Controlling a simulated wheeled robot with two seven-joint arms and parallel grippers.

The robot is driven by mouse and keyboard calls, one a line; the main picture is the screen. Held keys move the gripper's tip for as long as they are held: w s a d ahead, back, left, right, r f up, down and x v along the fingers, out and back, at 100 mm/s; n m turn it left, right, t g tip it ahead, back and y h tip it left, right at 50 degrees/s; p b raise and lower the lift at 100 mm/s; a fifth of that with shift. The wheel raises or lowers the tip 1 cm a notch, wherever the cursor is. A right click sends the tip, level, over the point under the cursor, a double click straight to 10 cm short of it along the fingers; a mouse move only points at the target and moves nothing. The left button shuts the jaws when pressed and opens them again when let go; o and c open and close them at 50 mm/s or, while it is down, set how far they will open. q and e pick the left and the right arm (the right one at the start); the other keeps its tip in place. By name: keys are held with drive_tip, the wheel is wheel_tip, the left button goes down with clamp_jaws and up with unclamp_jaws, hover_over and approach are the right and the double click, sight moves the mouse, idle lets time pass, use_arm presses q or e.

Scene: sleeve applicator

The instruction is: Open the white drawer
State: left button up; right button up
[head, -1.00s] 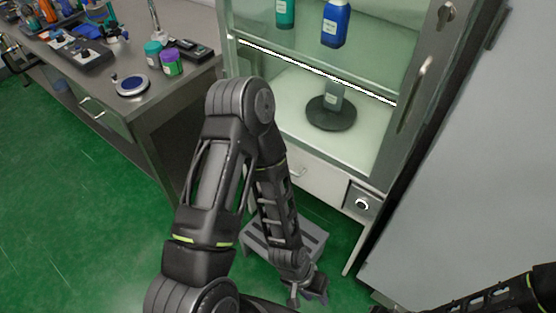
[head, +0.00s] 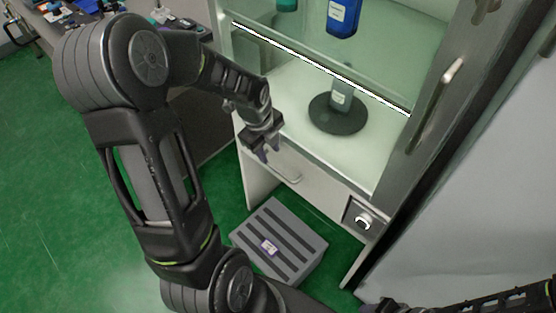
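The white drawer (head: 318,197) is in the front of the cabinet, below the glass-fronted chamber, and looks shut. Its pale handle (head: 288,174) is partly hidden by my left gripper. My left gripper (head: 267,154) is at the upper left of the handle, with its fingers apart and nothing seen between them. I cannot tell whether it touches the handle. My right arm (head: 475,303) shows at the bottom right edge, and its gripper is not seen.
A grey step stool (head: 279,243) stands on the green floor below the drawer. A panel with a round knob (head: 363,220) is right of the drawer. A bottle (head: 341,98) stands on a black round base (head: 337,117) in the chamber. A workbench is at upper left.

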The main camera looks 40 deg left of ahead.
sight(274, 168)
use_arm(q)
drive_tip(key=shift+w+d+f+b, duration=0.1)
drive_tip(key=shift+w+f, duration=0.15)
drive_tip(key=shift+f, duration=1.05)
drive_tip(key=shift+w+a+f+b, duration=0.15)
drive_tip(key=shift+w+f, duration=0.1)
drive_tip(key=shift+f, duration=1.05)
drive_tip(key=shift+w+d+f+b, duration=0.15)
drive_tip(key=shift+w+f, duration=0.1)
drive_tip(key=shift+f, duration=1.05)
drive_tip(key=shift+c, duration=0.2)
clamp_jaws()
